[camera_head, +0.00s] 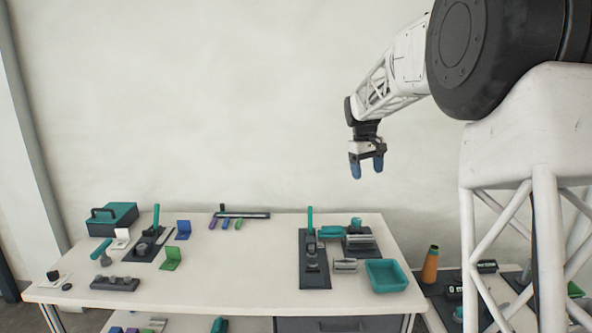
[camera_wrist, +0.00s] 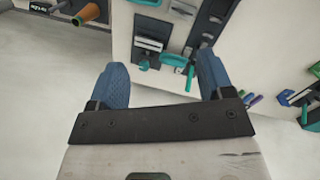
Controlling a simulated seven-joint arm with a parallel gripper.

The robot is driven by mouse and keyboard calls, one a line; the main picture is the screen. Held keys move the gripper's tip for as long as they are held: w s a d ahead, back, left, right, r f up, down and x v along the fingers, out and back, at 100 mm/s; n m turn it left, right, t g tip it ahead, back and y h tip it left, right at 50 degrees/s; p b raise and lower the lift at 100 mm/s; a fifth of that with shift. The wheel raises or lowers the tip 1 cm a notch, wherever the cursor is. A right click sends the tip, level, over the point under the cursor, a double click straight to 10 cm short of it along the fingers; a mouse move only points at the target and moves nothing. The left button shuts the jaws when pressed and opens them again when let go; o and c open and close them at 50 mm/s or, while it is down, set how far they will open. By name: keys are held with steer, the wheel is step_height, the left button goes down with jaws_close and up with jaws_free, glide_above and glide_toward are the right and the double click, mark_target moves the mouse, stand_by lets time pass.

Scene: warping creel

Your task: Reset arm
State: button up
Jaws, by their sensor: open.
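My gripper (camera_head: 367,168) hangs from my arm, fingers pointing down, high above the right part of the white table (camera_head: 215,260) in the head view. Its two blue fingertips are apart, with nothing between them. In the wrist view my gripper (camera_wrist: 165,85) also shows both blue fingers spread and empty. Below and beyond them, the dark fixtures and teal parts of the table appear, well away from the fingers.
A teal tray (camera_head: 386,276) sits at the table's right edge. Dark fixtures with upright teal handles (camera_head: 310,220) stand beside it. A teal box (camera_head: 112,217) is at the far left. An orange cone (camera_head: 430,265) stands right of the table. The air around my gripper is clear.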

steer(key=s+a+r+m+t, duration=0.2)
steer(key=s, duration=2.6)
steer(key=s+f+m, duration=0.1)
steer(key=s+f, duration=0.2)
steer(key=s, duration=0.5)
steer(key=s+f+m+t+y, duration=0.1)
steer(key=s+f, duration=0.2)
steer(key=s, duration=0.6)
steer(key=s+a+f+m, duration=0.1)
steer(key=s+f, duration=0.3)
steer(key=s, duration=0.5)
steer(key=shift+s, duration=0.25)
